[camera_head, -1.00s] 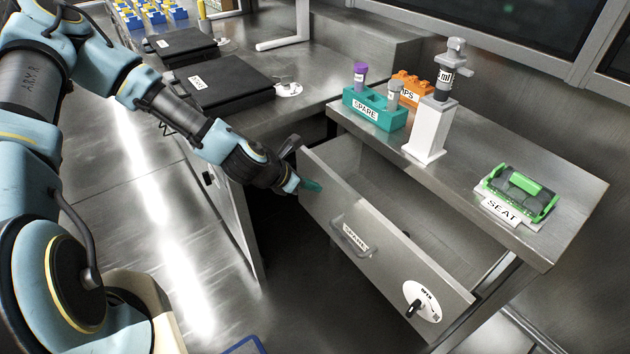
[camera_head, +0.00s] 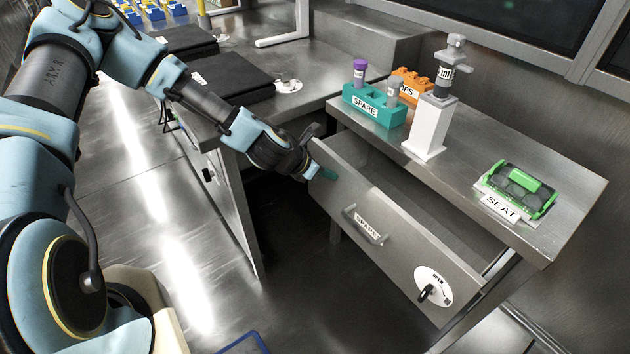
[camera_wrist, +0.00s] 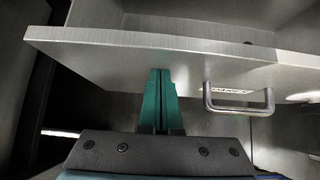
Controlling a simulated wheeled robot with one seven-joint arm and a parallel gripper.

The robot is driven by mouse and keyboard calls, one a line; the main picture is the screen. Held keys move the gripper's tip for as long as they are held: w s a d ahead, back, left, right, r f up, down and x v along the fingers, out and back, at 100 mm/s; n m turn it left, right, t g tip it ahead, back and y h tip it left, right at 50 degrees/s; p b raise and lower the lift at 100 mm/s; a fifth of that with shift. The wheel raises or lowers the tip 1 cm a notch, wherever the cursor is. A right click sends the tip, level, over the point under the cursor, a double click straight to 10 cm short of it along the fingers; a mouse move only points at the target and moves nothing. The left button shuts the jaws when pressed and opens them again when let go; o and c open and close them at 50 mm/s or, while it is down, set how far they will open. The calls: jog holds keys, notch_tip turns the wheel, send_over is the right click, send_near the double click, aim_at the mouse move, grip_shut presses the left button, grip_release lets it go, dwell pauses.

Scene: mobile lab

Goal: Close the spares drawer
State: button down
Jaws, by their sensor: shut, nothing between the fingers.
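The spares drawer (camera_head: 395,225) is partly open under the right-hand counter, its inside showing as a narrow strip behind the front panel. Its front has a bar handle (camera_head: 365,226) with a label and, at the right end, a white round plate with a black knob (camera_head: 430,291) marked OPEN. My gripper (camera_head: 327,173) is shut and empty, its teal fingertips at the left part of the drawer front. In the wrist view the teal fingers (camera_wrist: 158,100) are together against or just before the panel, left of the handle (camera_wrist: 240,104). Exact contact is hard to tell.
On the counter (camera_head: 560,200) stand a teal SPARE rack (camera_head: 374,106), an orange block (camera_head: 412,86), a white stand (camera_head: 430,130) with a grey device, and a green SEAT holder (camera_head: 520,186). Black cases (camera_head: 225,82) lie on the left bench. Floor before the drawer is clear.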

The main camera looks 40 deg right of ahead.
jog(key=d+b, duration=0.1)
jog(key=d, duration=1.1)
jog(key=shift+d, duration=0.15)
jog(key=shift+w, duration=0.1)
